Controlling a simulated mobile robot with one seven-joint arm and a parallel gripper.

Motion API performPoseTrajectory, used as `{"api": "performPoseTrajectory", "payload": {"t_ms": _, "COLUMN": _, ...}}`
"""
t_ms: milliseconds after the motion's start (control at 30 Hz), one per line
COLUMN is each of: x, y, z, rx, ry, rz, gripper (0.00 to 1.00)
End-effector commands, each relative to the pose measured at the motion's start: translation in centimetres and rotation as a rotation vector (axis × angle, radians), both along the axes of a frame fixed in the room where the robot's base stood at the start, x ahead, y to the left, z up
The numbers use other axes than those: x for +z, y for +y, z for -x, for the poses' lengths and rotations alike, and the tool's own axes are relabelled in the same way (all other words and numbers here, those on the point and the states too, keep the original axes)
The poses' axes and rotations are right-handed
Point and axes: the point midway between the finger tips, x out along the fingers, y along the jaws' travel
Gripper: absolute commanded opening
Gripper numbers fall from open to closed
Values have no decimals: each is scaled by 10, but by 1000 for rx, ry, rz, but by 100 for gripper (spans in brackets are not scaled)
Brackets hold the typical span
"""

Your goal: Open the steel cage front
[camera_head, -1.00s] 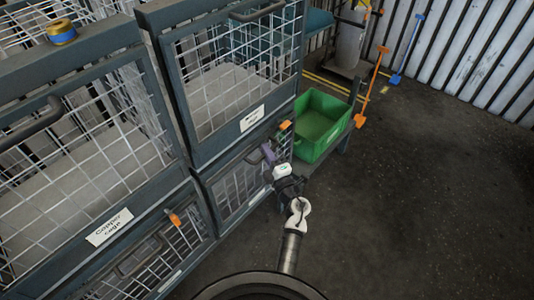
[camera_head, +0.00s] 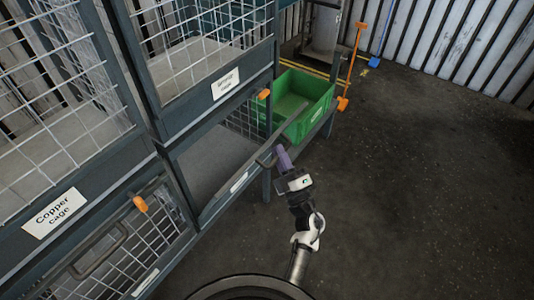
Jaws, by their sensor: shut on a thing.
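The lower right cage's front (camera_head: 222,203) is tilted out from its frame, so I see it nearly edge-on. Its small white label is too small to read, so I cannot confirm that it says steel. The cage's grey interior (camera_head: 208,160) shows through the gap above it. A dark handle (camera_head: 265,157) sits on this front. My gripper (camera_head: 281,158), with purple fingers, is shut on the handle, which it partly hides. An orange latch (camera_head: 264,94) is on the post at the opening's upper right.
A green bin (camera_head: 295,100) stands just behind the opened front, close to it. The copper cage (camera_head: 55,213) is at left, with another orange latch (camera_head: 140,204) below. Orange and blue long-handled tools lean at the back wall. The dark floor to the right is clear.

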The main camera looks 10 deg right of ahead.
Motion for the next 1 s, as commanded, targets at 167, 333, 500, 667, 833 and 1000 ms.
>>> {"api": "performPoseTrajectory", "payload": {"t_ms": 167, "x": -22, "y": -16, "z": 16, "rx": -2, "ry": 4, "rz": 3, "gripper": 0}}
{"api": "performPoseTrajectory", "payload": {"t_ms": 333, "x": -35, "y": -26, "z": 26, "rx": -2, "ry": 4, "rz": 3, "gripper": 0}}
{"api": "performPoseTrajectory", "payload": {"t_ms": 500, "x": -42, "y": -32, "z": 32, "rx": -1, "ry": 4, "rz": 3, "gripper": 0}}
{"api": "performPoseTrajectory", "payload": {"t_ms": 667, "x": -43, "y": -33, "z": 33, "rx": -1, "ry": 4, "rz": 3, "gripper": 0}}
{"api": "performPoseTrajectory", "payload": {"t_ms": 833, "x": -43, "y": -33, "z": 34, "rx": -1, "ry": 4, "rz": 3, "gripper": 0}}
{"api": "performPoseTrajectory", "payload": {"t_ms": 1000, "x": -43, "y": -33, "z": 33, "rx": 0, "ry": 5, "rz": 3, "gripper": 14}}
